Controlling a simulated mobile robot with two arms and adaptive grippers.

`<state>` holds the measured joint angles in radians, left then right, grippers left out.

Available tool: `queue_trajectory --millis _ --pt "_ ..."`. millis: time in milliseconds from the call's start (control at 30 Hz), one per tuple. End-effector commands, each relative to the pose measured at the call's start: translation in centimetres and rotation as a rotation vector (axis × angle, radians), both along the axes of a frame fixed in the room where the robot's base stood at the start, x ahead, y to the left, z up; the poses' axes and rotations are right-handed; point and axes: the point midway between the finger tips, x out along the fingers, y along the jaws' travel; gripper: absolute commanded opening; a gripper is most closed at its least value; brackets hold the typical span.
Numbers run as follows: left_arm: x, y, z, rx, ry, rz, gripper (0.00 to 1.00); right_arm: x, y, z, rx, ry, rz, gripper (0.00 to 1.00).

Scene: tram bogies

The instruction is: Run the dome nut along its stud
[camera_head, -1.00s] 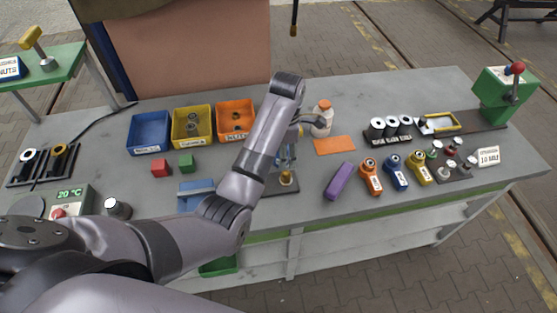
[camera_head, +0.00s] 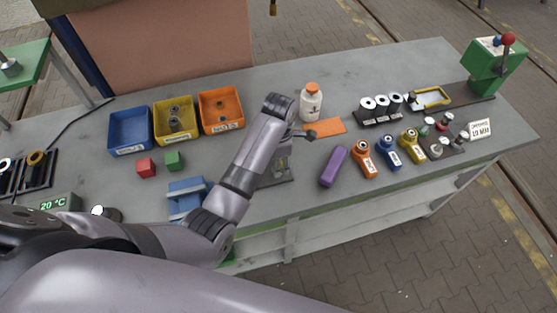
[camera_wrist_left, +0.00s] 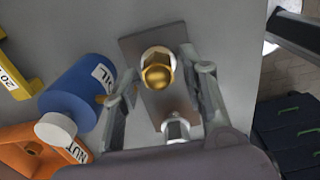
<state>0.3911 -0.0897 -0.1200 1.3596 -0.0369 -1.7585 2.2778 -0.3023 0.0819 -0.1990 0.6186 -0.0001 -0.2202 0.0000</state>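The brass dome nut (camera_wrist_left: 158,72) sits on a flat grey plate (camera_wrist_left: 140,45) in the left wrist view. A silver fitting (camera_wrist_left: 176,128) stands on the same plate, nearer the palm. My left gripper (camera_wrist_left: 166,84) is open, one finger on each side of the dome nut, with gaps visible. The nut covers its stud, so I cannot see the thread. My right gripper is in neither view.
A white bottle with an orange cap (camera_head: 311,102) stands close beside my left wrist. The orange bin (camera_head: 239,124), yellow bin (camera_head: 191,136) and blue bin (camera_head: 147,148) are to the left.

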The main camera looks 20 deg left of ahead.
Motion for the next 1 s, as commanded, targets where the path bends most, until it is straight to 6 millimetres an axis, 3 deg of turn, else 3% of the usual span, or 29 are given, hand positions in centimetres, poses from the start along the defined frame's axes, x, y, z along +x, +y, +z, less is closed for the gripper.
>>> queue_trajectory --millis 533,1000 --pt "0.04 0.05 0.04 0.001 -0.001 0.000 0.00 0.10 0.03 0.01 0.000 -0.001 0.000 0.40" --pt "0.06 0.02 0.07 0.000 -0.001 -0.089 0.00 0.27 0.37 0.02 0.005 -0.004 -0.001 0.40"
